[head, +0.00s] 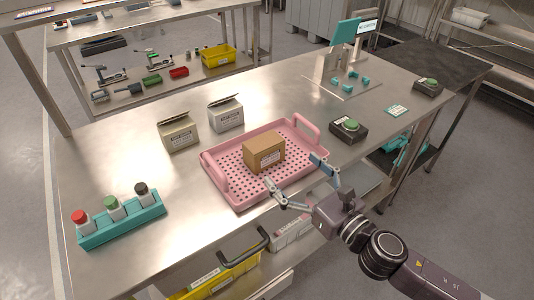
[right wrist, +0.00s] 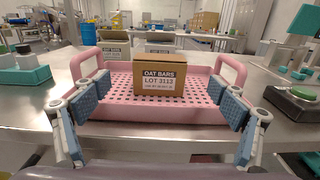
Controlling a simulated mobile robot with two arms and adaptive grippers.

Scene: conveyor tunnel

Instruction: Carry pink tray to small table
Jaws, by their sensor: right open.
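The pink tray (head: 238,201) lies flat on the steel worktable, with a raised handle at its left end and another at its right end. A brown box (head: 264,152) stands inside it; in the right wrist view the box (right wrist: 158,78) reads "OAT BARS LOT 3113". My right gripper (head: 294,172) is open at the near long side of the tray. In the right wrist view its padded fingers are spread wide before the tray (right wrist: 150,108), with nothing between them gripped. I cannot tell whether a fingertip touches the rim. My left gripper is not in view.
Two cartons (head: 178,132) stand behind the tray. A teal rack (head: 121,220) with capped bottles is at the left front. A green-button box (head: 348,129) sits close right of the tray. A dark-topped table (head: 425,68) stands at the far right. Bare steel lies left of the tray.

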